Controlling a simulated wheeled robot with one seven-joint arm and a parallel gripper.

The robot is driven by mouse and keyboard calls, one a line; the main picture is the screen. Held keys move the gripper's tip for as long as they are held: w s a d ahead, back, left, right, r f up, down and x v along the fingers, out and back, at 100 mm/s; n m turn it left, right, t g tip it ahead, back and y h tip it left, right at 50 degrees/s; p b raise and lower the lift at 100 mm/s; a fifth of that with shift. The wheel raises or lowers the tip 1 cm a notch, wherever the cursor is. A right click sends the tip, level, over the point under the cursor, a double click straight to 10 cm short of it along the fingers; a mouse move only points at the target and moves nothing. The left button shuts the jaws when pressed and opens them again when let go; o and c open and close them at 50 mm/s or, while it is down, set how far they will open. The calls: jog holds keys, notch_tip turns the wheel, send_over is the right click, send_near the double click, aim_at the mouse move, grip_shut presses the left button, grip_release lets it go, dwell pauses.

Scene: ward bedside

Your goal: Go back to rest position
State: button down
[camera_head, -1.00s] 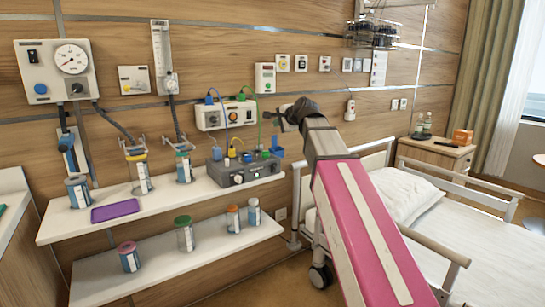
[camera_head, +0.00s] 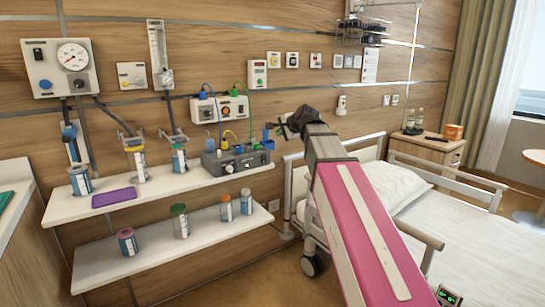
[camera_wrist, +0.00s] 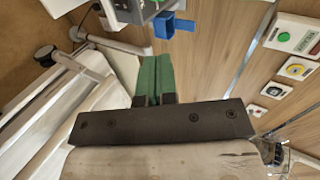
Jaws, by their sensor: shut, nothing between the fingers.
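My arm reaches up from the lower right in the head view, with pink and grey links. My gripper (camera_head: 283,126) is at its far end, in front of the wood wall panel and just above and right of the grey device on the upper shelf. In the wrist view, the two green fingers of my gripper (camera_wrist: 155,62) lie together with nothing between them. A blue open box (camera_wrist: 172,24) is beyond the fingertips in the wrist view. It also shows at the right end of the upper shelf in the head view (camera_head: 268,137).
The upper shelf (camera_head: 70,211) holds jars, a purple pad (camera_head: 114,198) and the grey device (camera_head: 236,161) with cables. The lower shelf (camera_head: 95,261) holds several containers. The bed (camera_head: 470,240) is on the right, its rail close to my arm. A bedside cabinet (camera_head: 428,152) stands behind.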

jog(key=s+d+f+n+g+h, duration=0.1)
jog(key=s+d+f+n+g, duration=0.15)
jog(key=f, duration=0.65)
jog(key=s+d+f+n+g+h, duration=0.1)
jog(key=s+d+f+h, duration=0.15)
jog(key=f, duration=0.65)
jog(key=s+d+f+n+g, duration=0.1)
jog(key=s+d+f, duration=0.2)
jog(key=f, duration=0.6)
jog(key=s+d+f+n+g+h, duration=0.1)
jog(key=s+d+f+n+g, duration=0.1)
jog(key=s+f, duration=0.6)
jog(key=s+d+f+n+g+h, duration=0.2)
jog(key=s+d+f+n+g, duration=0.1)
jog(key=s+f, duration=0.5)
notch_tip(320, 180, down, 3)
jog(key=shift+s+d+f+n, duration=0.15)
jog(key=shift+d+n, duration=0.3)
jog(key=shift+d, duration=0.8)
jog(key=shift+g, duration=0.25)
